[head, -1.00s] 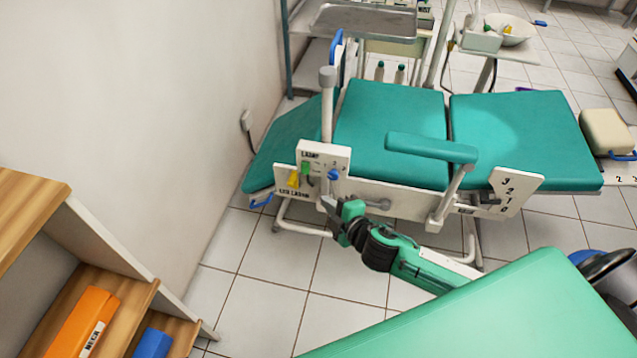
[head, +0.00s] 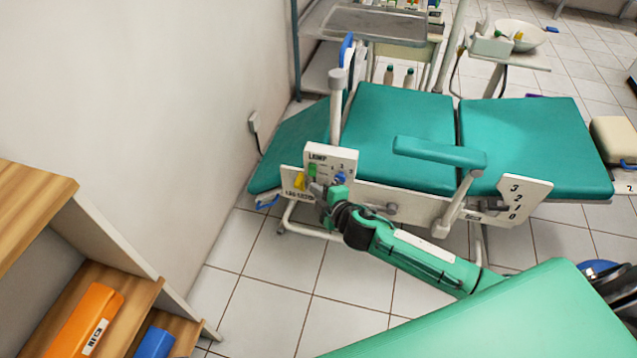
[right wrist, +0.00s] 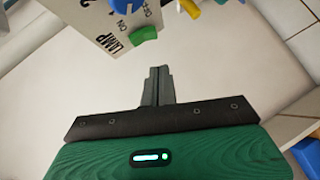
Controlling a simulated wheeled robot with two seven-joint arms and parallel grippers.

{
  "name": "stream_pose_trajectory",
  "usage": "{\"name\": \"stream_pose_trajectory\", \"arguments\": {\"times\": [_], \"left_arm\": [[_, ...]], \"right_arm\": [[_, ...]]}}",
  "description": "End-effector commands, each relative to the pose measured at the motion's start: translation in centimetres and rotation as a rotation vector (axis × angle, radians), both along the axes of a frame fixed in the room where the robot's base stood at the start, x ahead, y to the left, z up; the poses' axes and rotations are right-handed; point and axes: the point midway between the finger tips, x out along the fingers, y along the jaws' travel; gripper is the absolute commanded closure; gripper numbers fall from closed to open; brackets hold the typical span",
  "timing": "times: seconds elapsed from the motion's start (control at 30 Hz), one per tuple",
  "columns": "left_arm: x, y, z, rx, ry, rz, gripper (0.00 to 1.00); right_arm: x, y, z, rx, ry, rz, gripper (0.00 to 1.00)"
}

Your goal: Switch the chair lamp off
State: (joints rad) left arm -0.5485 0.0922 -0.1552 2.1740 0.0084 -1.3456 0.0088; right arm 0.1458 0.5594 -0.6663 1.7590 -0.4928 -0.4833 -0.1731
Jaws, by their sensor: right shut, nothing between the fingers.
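The chair lamp's white control panel (head: 344,157), marked LAMP, stands at the near left side of the green dental chair (head: 405,125). A green switch (head: 312,169) is on its left part; in the right wrist view the green switch (right wrist: 144,34) lies by the word ON, with the panel (right wrist: 100,32) upside down. A blue knob (head: 341,178) sits to its right and a yellow lever (head: 300,181) at the lower left. My right gripper (head: 316,188) is shut and empty, just below the green switch; its fingertips (right wrist: 158,72) appear apart from it. My left gripper is not in view.
A lamp post (head: 336,105) rises behind the panel. A white plate with numbers (head: 517,197) is on the chair's right side. A wooden shelf (head: 75,290) with an orange box stands at left. Tiled floor (head: 255,290) is clear below the chair.

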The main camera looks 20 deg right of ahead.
Motion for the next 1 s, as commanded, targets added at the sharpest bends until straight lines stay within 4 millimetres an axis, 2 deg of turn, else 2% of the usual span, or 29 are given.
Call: {"name": "stream_pose_trajectory", "arguments": {"times": [0.1,0.33,0.9,1.0], "left_arm": [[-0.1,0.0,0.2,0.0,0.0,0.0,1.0],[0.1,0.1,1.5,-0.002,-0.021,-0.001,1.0],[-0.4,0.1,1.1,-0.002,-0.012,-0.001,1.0],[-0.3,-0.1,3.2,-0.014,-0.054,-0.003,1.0]], "right_arm": [[1.9,0.1,-0.7,-0.003,0.0,-0.001,1.0],[3.9,-1.4,-1.9,-0.001,0.0,-0.001,1.0],[4.3,-1.7,-2.3,-0.005,-0.009,0.001,1.0],[4.5,-1.8,-2.7,-0.017,-0.03,0.001,1.0]]}}
